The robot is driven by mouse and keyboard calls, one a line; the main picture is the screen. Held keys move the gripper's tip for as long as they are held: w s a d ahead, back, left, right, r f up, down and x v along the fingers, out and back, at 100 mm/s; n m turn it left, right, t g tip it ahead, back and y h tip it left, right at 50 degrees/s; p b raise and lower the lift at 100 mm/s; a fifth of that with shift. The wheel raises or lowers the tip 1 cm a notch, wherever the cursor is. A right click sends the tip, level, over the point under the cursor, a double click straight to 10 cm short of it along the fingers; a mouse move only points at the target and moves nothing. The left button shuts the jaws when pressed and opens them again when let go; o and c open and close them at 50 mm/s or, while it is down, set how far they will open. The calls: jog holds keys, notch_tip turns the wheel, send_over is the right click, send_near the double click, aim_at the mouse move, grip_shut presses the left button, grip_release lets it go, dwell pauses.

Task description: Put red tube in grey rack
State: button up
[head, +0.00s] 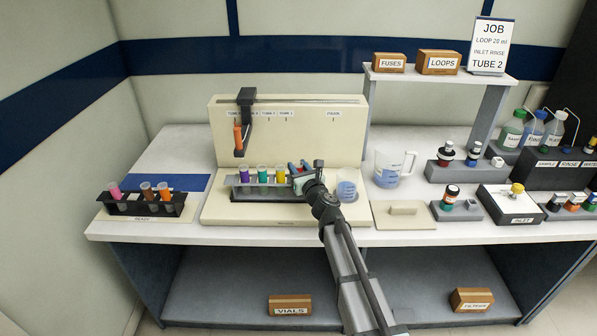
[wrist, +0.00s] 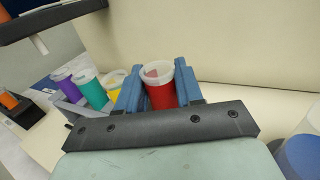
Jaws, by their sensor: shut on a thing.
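My gripper (head: 299,170) is at the right end of the grey rack (head: 240,193) on the cream machine. In the wrist view its blue fingers (wrist: 158,92) are shut on the red tube (wrist: 160,95), which has a clear rim and looks roughly upright. The gripper mostly hides the red tube in the head view. The rack holds a purple tube (head: 244,174), a teal tube (head: 262,173) and a yellow tube (head: 280,173) in a row to the left. The red tube's lower end is hidden, so I cannot tell whether it sits in a slot.
An orange vial (head: 238,138) hangs from a black carriage (head: 246,97) above the rack's left end. A black rack (head: 130,207) with several tubes stands at the far left. A beaker (head: 346,190) stands close to the right of my gripper. The cream back wall (head: 330,150) is behind.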

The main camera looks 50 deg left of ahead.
jog(key=shift+f, duration=0.6)
jog(key=o, duration=0.8)
jog(key=shift+f, duration=0.1)
jog(key=shift+d, duration=0.15)
jog(key=v, duration=1.1)
jog(key=shift+s+d, duration=0.2)
jog(key=shift+d, duration=0.15)
